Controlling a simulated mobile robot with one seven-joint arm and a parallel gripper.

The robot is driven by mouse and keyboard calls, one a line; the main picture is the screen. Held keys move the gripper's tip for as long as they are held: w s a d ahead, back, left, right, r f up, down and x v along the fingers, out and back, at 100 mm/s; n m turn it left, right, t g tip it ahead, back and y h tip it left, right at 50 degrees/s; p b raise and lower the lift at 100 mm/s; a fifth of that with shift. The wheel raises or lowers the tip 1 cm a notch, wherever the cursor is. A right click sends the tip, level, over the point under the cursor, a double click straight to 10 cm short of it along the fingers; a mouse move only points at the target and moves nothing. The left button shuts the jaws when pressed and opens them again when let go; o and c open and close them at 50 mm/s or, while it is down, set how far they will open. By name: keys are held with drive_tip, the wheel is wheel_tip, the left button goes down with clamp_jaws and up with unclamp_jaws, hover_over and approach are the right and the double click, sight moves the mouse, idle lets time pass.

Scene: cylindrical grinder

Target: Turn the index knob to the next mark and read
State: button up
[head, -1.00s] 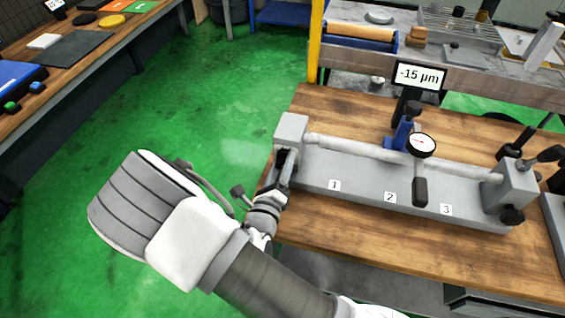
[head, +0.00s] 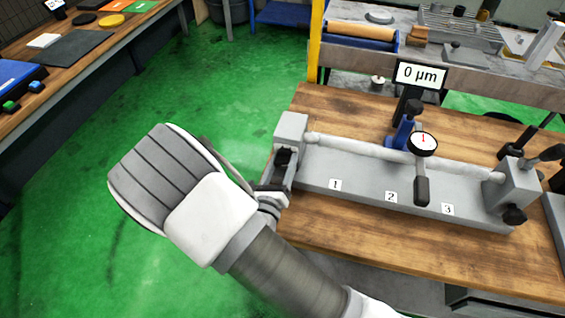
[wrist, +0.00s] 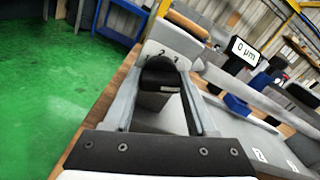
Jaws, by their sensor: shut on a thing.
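The black index knob (wrist: 160,74) is on the left end block (head: 291,128) of the grey bench fixture. My gripper (wrist: 163,84) is shut on the knob, one finger on each side; in the head view my arm and wrist hide much of the grip. Above the knob in the wrist view, the end block's face (wrist: 168,50) shows a 2 and another digit that I cannot read surely. The display (head: 420,75) reads 0 µm. The dial gauge (head: 422,144) sits over the long bar (head: 360,149) near station 2.
The fixture base (head: 350,187) carries labels 1, 2 and 3 and stands on a wooden table (head: 330,225). A blue stand (head: 404,130) holds the gauge behind the bar. Green floor (head: 90,200) is open to the left.

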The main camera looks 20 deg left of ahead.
drive_tip(key=o, duration=1.3)
drive_tip(key=s, duration=0.5)
drive_tip(key=s+d, duration=0.1)
drive_tip(key=s, duration=0.5)
drive_tip(key=s+d, duration=0.1)
drive_tip(key=s, duration=0.5)
drive_tip(key=shift+s+b, duration=0.1)
drive_tip(key=shift+b, duration=0.3)
